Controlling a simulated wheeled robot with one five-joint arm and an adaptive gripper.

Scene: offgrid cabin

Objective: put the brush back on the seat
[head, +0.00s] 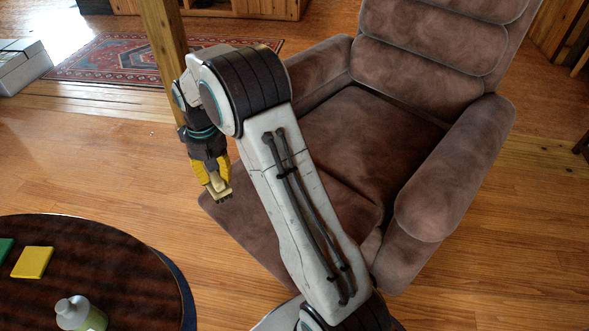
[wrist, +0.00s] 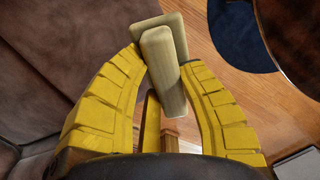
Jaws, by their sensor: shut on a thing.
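My gripper (head: 211,181) has yellow fingers and is shut on the brush (head: 219,194), a pale wooden piece. In the wrist view, the brush (wrist: 163,60) is between my fingertips (wrist: 164,66), with a long block toward me and a wider slab beyond it. Its bristles are hard to make out there. The seat (head: 355,125) is the brown cushion of a padded armchair, and its upper part looks empty. My gripper hangs at the left edge of the chair's front part (head: 245,225) in the head view. My arm hides part of the chair.
A dark round table (head: 100,255) stands at lower left with a yellow square (head: 32,262), a green piece (head: 5,248) and a bottle (head: 80,314). A wooden post (head: 163,35) rises behind my gripper. The wooden floor (head: 110,165) between table and chair is clear.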

